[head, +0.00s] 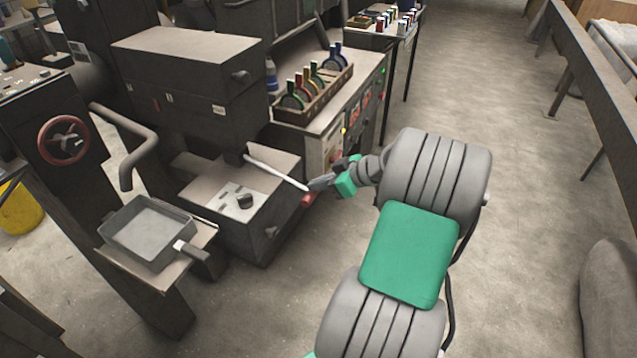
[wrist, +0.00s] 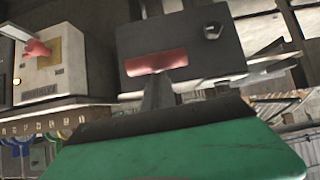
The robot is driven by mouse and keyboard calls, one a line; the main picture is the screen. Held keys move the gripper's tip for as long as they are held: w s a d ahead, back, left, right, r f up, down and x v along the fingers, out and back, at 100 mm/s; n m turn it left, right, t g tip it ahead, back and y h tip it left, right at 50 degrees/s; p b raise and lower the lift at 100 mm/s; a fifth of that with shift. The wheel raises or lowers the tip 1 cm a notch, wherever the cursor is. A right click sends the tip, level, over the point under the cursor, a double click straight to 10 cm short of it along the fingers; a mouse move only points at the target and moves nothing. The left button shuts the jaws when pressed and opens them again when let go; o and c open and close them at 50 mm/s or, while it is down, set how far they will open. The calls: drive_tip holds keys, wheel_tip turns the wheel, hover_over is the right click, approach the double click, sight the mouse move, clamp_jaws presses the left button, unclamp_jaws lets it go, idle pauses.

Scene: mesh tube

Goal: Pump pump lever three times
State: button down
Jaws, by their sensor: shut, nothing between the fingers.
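The likely pump lever is a pale rod (head: 275,172) that slants down to the right from the dark pump box (head: 265,225). In the wrist view a pale bar (wrist: 205,82) runs across behind the fingers. My gripper (head: 320,183) is at the rod's right end, with its fingers pointing left. In the wrist view the closed fingers (wrist: 157,92) show as one dark tip in front of the bar, with nothing held. I cannot tell whether they touch the rod.
A bench behind holds a wooden rack (head: 318,98) of coloured-handled tools. A metal tray (head: 148,232) and a red handwheel (head: 63,140) are at left. A yellow bucket (head: 20,210) stands at far left. Open concrete floor (head: 530,200) lies to the right of my arm.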

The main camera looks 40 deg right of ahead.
drive_tip(key=r, duration=0.1)
drive_tip(key=r+p, duration=0.2)
drive_tip(key=shift+w+a+r, duration=0.2)
drive_tip(key=shift+w+r, duration=0.05)
drive_tip(key=shift+w, duration=0.05)
drive_tip(key=f+v, duration=0.1)
drive_tip(key=v, duration=0.9)
drive_tip(key=shift+s+d, duration=0.2)
drive_tip(key=shift+s, duration=0.1)
drive_tip(key=w+a+r+m+g+h+p, duration=0.1)
drive_tip(key=w+a+r+g+p, duration=0.15)
drive_tip(key=a+r+p, duration=0.55)
drive_tip(key=w+a+r+m+g+h+p, duration=0.1)
drive_tip(key=w+a+r+p, duration=0.2)
drive_tip(key=a+r+p, duration=0.35)
drive_tip(key=s+a+r+m+h+p, duration=0.3)
drive_tip(key=s+a+r+p, duration=0.4)
drive_tip(key=s+a+r, duration=0.3)
drive_tip(key=a+m, duration=0.1)
drive_tip(key=a, duration=0.2)
drive_tip(key=shift+s+g+p, duration=0.2)
drive_tip(key=shift+g+p, duration=0.15)
drive_tip(key=shift+p, duration=0.05)
